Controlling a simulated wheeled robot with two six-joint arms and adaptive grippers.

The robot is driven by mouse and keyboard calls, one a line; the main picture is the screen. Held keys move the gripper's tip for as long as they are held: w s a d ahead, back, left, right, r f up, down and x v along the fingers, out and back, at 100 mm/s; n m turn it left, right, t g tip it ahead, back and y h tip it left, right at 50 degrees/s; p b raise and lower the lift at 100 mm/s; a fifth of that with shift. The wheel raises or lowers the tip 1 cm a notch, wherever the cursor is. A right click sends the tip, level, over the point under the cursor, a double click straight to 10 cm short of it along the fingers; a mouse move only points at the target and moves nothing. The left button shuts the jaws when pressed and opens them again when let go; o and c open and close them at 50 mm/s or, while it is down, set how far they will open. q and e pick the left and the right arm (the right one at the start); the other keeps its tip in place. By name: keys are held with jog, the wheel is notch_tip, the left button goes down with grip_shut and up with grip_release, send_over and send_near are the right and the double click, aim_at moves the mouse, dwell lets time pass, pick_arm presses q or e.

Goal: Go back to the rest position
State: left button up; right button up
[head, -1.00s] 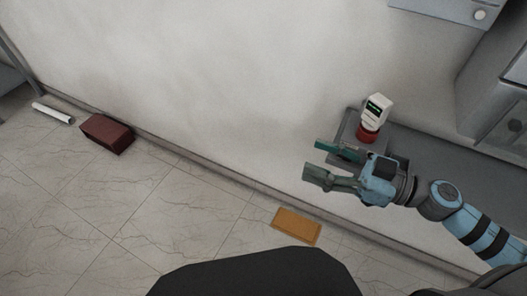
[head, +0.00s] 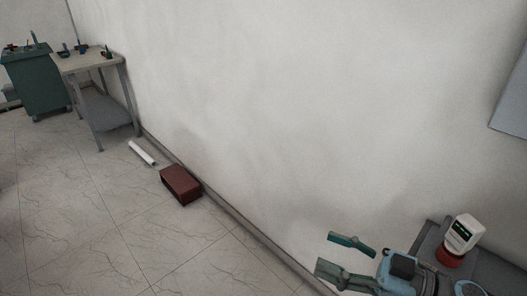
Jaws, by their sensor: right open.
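My right gripper (head: 350,258) is at the lower right of the head view. Its two green fingers are spread apart with nothing between them. The blue wrist behind it runs off the bottom edge. A white device with a dark display (head: 462,232) and a red base (head: 449,258) stands on a grey surface (head: 428,243) to the right of the gripper, apart from the fingers. My left gripper is not in view.
A dark red box (head: 181,186) and a white tube (head: 142,153) lie on the tiled floor by the wall. A workbench (head: 90,62) with small tools and a green cabinet (head: 37,82) stand at the far left. Open floor (head: 80,220) fills the lower left.

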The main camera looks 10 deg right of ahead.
jog(key=w+d+f+m+t+h, duration=0.2)
jog(key=w+d+m+t+h, duration=0.3)
jog(key=d+m+t+h, duration=0.4)
jog(key=s+d+f+m+g+h, duration=0.35)
jog(key=f+g+h, duration=0.4)
jog(key=f, duration=0.25)
jog(key=s+a+f+n+g+y, duration=0.1)
jog(key=s+a+f+g, duration=0.25)
jog(key=s+f, duration=0.35)
jog(key=s+a+f+n+g, duration=0.25)
jog(key=s+f+g, duration=0.2)
jog(key=s, duration=0.45)
jog(key=s+d+f+m+g, duration=0.1)
jog(key=s+f, duration=0.1)
jog(key=f, duration=0.9)
jog(key=s+d+f+g, duration=0.1)
jog(key=f, duration=1)
jog(key=s+f, duration=1)
jog(key=s, duration=0.2)
jog(key=shift+s+f+m+g, duration=0.15)
jog(key=shift+s+m+g, duration=0.15)
jog(key=shift+s+g, duration=0.15)
